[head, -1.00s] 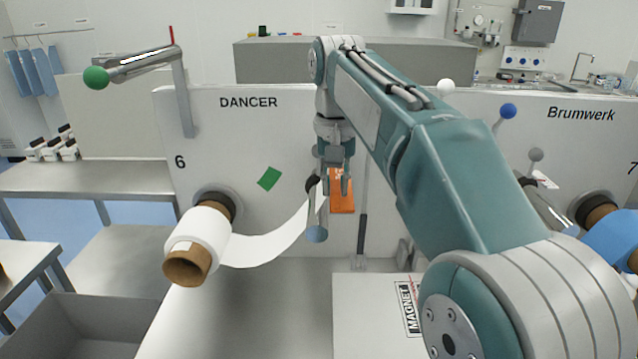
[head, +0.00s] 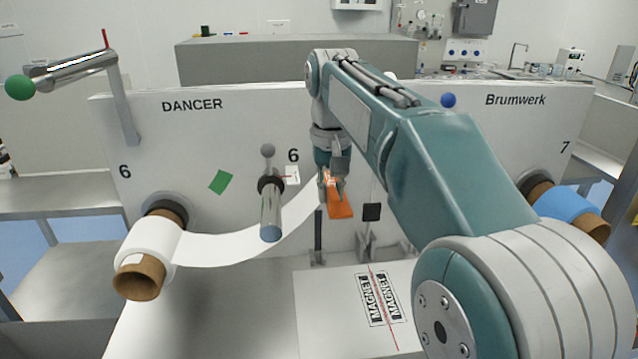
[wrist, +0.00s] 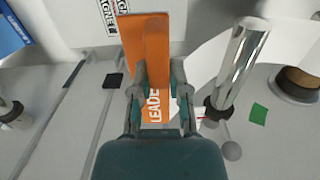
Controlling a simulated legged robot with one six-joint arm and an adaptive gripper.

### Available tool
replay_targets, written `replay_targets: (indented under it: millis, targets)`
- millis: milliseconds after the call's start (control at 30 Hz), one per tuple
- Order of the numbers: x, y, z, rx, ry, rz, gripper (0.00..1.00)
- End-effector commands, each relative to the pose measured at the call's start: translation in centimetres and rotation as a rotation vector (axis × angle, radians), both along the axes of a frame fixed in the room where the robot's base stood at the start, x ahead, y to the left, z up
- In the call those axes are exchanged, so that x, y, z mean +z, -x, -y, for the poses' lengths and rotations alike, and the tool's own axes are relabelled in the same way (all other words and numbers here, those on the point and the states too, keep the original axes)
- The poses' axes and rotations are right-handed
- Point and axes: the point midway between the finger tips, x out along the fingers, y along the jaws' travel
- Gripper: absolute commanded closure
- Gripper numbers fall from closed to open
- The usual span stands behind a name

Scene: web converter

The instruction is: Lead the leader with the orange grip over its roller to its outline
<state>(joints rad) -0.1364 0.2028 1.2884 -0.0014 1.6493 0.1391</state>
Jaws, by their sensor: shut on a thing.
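My gripper (head: 331,182) is shut on the orange grip (head: 340,206), which ends the white web leader (head: 205,248). In the wrist view the orange grip (wrist: 146,45) lies between the fingers (wrist: 158,92), with part of its lettering showing. The leader runs from the white roll (head: 150,245) at left, past the steel roller (head: 270,212), up to my gripper. My gripper is right of the roller, apart from it. The roller also shows in the wrist view (wrist: 242,62). Whether the web passes over or under it is hard to tell. A printed "MAGNET" outline (head: 378,298) lies on the white plate below.
The machine panel (head: 215,130) stands behind. A dark square-topped post (head: 371,212) stands right of the grip. A blue roll (head: 570,203) sits at far right, and a green-ball lever (head: 20,87) at upper left. The white plate (head: 320,300) is clear apart from its print.

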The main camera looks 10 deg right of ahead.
Motion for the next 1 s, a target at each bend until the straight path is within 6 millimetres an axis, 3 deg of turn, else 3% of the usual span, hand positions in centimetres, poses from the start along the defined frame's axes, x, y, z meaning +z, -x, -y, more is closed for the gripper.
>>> replay_targets:
  millis: [1000]
  targets:
    - [-5.9,0.0,6.4,-0.003,0.0,0.0,1.0]
